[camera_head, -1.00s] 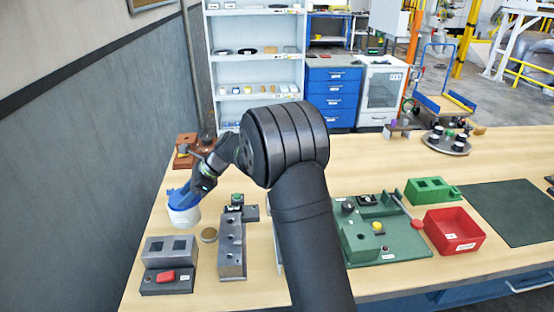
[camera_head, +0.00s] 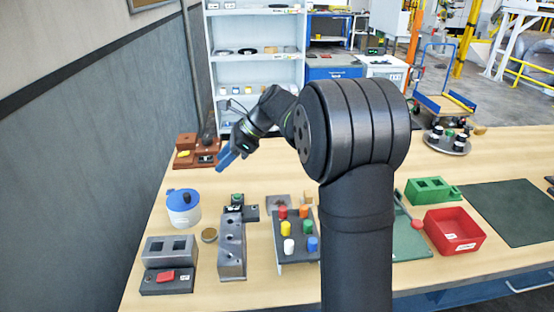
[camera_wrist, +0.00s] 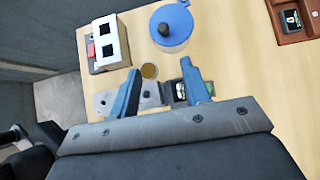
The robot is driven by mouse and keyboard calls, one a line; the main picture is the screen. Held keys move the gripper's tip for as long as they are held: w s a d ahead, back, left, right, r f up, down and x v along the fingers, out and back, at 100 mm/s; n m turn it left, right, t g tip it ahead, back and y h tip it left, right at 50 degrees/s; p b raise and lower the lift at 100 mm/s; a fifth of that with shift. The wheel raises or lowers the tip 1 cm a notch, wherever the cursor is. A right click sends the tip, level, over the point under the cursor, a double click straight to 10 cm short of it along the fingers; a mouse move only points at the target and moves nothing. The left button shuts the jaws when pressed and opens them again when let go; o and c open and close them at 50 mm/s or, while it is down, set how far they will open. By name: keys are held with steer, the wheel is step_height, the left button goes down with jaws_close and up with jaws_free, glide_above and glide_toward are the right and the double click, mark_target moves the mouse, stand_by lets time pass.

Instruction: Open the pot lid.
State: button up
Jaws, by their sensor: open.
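The pot (camera_head: 184,215) is a white cylinder near the left edge of the table.
A grey block with holes (camera_head: 232,247) and a small round brown disc (camera_head: 209,235) are right of the pot. A grey two-hole box (camera_head: 170,250) stands in front, and a brown fixture (camera_head: 187,158) behind. A rack of coloured pegs (camera_head: 298,250) stands farther right.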

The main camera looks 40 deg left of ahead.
steer(key=w+d+r+t+h, duration=0.1)
steer(key=w+d+t+h, duration=0.1)
steer(key=d, duration=0.5)
steer(key=w+d+r+t+h, duration=0.1)
steer(key=w+d+t+h, duration=0.2)
steer(key=d, duration=0.3)
steer(key=shift+w+d+r, duration=0.2)
steer(key=shift+d, duration=0.2)
jaws_close()
steer(key=s+a+f+n+t+y, duration=0.2)
steer(key=s+a+f+n+t, duration=0.15)
steer(key=s+a+n, duration=0.75)
steer(key=s+a+f+n+t+y, duration=0.1)
steer(key=s+a+f+n+t, duration=0.25)
steer(key=s+a+n, duration=0.8)
steer(key=n, duration=0.3)
glide_toward(183, 203)
steer(key=f, duration=0.1)
steer(key=s+a+f, duration=0.1)
steer(key=f, duration=0.2)
steer(key=shift+s+a+f, duration=0.15)
steer(key=shift+s+a, duration=0.1)
steer(key=shift+a, duration=0.1)
steer(key=w, duration=0.2)
steer(key=shift+w+d, duration=0.1)
steer(key=shift+w, duration=0.9)
